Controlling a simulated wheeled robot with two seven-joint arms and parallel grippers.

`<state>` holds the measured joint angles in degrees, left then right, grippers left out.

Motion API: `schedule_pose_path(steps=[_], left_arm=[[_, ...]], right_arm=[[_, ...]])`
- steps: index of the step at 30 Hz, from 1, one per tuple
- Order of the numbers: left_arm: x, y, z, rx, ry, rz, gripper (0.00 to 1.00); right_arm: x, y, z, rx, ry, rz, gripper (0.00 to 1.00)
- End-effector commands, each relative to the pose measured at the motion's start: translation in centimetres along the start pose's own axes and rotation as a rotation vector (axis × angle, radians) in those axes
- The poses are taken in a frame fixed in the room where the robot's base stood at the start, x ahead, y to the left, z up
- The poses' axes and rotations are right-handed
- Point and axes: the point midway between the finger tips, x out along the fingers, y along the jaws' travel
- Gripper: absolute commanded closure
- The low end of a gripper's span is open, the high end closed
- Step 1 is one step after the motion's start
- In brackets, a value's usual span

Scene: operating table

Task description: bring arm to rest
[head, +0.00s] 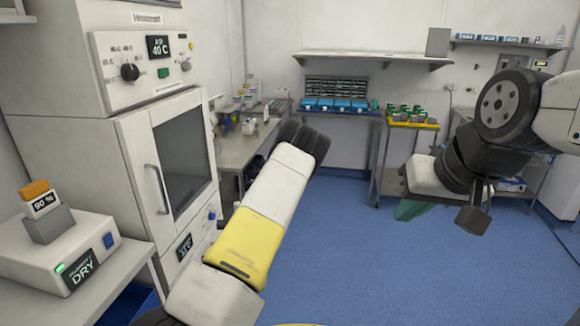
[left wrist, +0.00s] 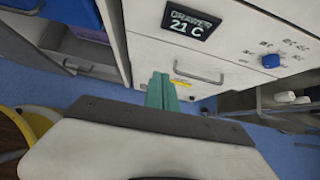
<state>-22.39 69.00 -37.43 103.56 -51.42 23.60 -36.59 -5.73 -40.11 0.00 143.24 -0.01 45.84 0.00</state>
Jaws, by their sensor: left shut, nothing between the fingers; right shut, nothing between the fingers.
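My right gripper (head: 410,209) hangs at the right of the head view, its green fingers pointing down-left below the dark wrist. The fingers look closed together, with nothing seen in them. My left arm (head: 262,215), white with a yellow band, rises through the middle of the head view; its gripper does not show there. In the left wrist view my left gripper (left wrist: 161,91) has its green fingers together and empty. They are in front of a white cabinet front (left wrist: 225,55) with a handle; whether they touch it cannot be told.
A tall white oven (head: 160,150) stands left, beside a counter with a "DRY" device (head: 65,260). Benches with blue boxes (head: 335,105) and a yellow rack (head: 412,123) line the back wall. Blue floor (head: 350,250) is open in the middle. A wall shelf (head: 370,57) hangs behind.

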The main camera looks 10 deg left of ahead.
Motion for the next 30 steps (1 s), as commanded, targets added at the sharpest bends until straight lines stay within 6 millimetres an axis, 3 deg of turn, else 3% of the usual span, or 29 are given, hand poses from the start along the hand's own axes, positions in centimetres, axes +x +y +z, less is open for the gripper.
schedule_pose_path(steps=[5,17,23,30], left_arm=[[-4.8,0.2,2.0,-0.241,0.109,0.024,1.0],[-20.3,3.7,7.3,-0.866,0.464,0.136,1.0],[-28.1,7.0,10.2,-1.109,0.646,0.193,1.0],[-36.6,12.7,13.0,-1.341,0.858,0.254,1.0]], right_arm=[[0.0,0.0,0.0,0.0,0.0,0.0,1.0],[0.0,0.0,0.0,0.0,0.0,0.0,1.0],[0.0,0.0,0.0,0.0,0.0,0.0,1.0],[0.0,0.0,0.0,0.0,0.0,0.0,1.0]])
